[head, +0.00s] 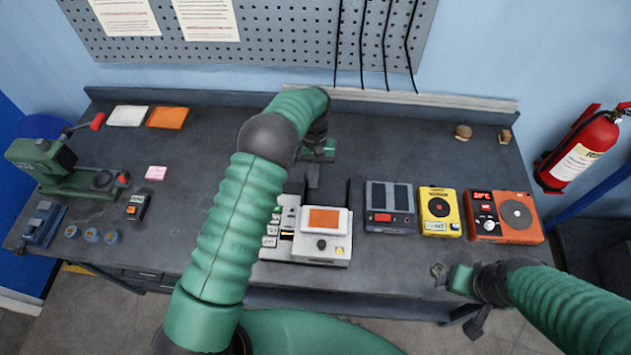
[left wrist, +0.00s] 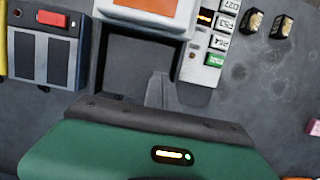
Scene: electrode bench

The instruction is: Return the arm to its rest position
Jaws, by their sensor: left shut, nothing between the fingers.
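My left arm reaches from the bottom of the head view over the bench. Its gripper (head: 314,178) hangs above the dark bench top, behind the white device with an orange screen (head: 323,219). In the left wrist view, the shut fingers (left wrist: 160,90) show as one narrow grey shape with nothing between them. The same white device (left wrist: 150,12) stands just beyond them there. My right gripper (head: 450,276) is at the bench's front right edge, and its fingers are too small to read.
A dark device (head: 390,207), a yellow device (head: 439,211) and an orange device (head: 503,215) stand right of the white one.

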